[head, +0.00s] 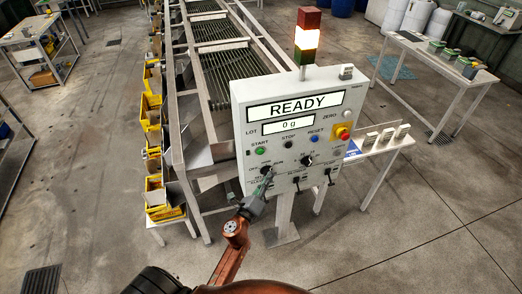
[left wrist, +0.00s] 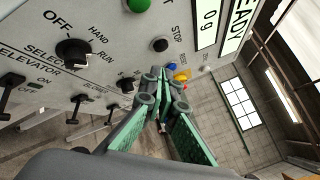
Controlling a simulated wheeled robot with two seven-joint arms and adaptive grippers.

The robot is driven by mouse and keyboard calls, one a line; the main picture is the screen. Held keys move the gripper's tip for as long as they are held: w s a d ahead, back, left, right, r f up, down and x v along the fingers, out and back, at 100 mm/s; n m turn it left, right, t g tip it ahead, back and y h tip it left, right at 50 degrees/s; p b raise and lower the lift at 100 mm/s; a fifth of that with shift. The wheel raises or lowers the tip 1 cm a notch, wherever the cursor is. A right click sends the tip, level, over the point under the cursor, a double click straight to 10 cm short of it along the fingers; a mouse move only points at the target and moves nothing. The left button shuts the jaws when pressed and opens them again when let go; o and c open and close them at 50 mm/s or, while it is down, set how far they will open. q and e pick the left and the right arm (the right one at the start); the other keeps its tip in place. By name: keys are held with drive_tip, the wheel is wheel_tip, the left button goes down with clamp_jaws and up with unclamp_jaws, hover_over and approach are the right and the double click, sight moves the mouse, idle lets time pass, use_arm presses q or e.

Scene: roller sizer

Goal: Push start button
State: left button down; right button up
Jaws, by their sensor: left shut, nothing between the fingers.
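The green start button (head: 260,151) is on the left of the white control panel (head: 240,120), under the word START. It also shows at the top edge of the left wrist view (left wrist: 138,4), partly cut off. My left gripper (head: 267,180) is in front of the panel's lower left, below the start button, near the selector knob. In the left wrist view its fingers (left wrist: 161,96) are shut and empty, with the start button above them. I cannot tell whether the tips touch the panel. My right gripper is not in view.
Beside the start button are a black stop button (head: 289,145) and a blue reset button (head: 315,138). A red emergency stop (head: 342,132) sits at the right. Selector knobs (left wrist: 73,52) and toggle levers (left wrist: 10,88) are lower down. The display (head: 292,107) reads READY.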

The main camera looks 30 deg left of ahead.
sight(261, 151)
use_arm(q)
drive_tip(key=shift+r, duration=0.6)
drive_tip(key=w+a, duration=0.5)
drive_tip(key=a, duration=0.1)
drive_tip(key=shift+w+a, duration=0.35)
drive_tip(key=shift+w, duration=0.05)
idle(1.0)
drive_tip(key=shift+w+a, duration=0.1)
